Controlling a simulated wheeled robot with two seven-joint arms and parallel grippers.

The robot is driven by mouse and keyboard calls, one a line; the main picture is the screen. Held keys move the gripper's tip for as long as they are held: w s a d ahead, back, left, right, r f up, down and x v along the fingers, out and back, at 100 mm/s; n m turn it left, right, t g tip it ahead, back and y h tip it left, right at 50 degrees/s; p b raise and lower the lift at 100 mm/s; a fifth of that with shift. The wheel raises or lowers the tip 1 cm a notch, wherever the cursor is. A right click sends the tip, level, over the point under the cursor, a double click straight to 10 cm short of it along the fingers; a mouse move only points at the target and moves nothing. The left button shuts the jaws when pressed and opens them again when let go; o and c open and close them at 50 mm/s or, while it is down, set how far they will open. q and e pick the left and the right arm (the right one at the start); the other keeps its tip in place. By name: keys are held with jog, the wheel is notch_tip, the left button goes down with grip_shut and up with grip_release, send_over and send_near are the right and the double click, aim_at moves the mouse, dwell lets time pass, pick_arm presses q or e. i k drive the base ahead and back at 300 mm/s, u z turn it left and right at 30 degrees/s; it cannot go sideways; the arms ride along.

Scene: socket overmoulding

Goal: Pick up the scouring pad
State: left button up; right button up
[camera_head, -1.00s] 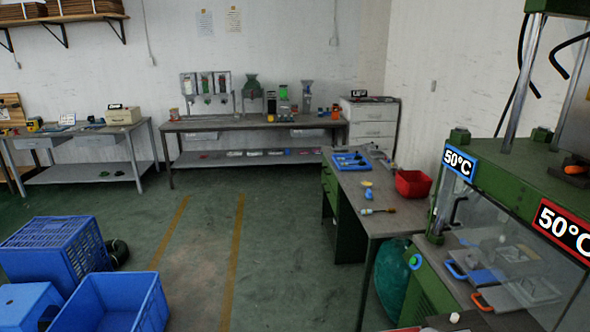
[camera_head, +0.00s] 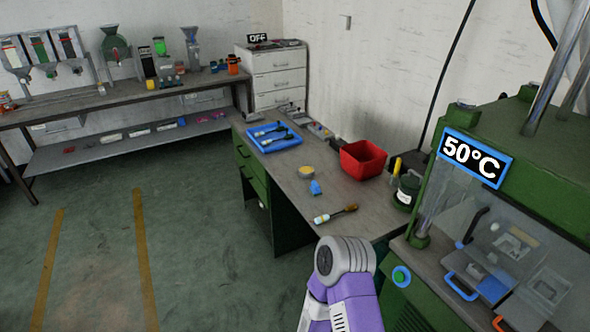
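I cannot surely pick out a scouring pad at this size. On the green workbench (camera_head: 285,188) lie a small round yellowish item (camera_head: 306,171), a small blue item (camera_head: 315,187) beside it, and a brush-like tool with a wooden handle (camera_head: 336,214) nearer the front. A purple and grey link of my own arm rises from the bottom edge, in front of the bench. Neither of my grippers shows.
A red bin (camera_head: 362,160) stands at the bench's right edge, near a dark green container (camera_head: 406,190). The green press (camera_head: 498,130) with a 50°C sign (camera_head: 474,158) fills the right side. A long table (camera_head: 130,96) and white drawers (camera_head: 275,75) stand behind. The floor at left is clear.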

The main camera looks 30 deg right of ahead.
aim_at(315, 189)
jog(key=i, duration=2.45)
jog(key=z, duration=2.85)
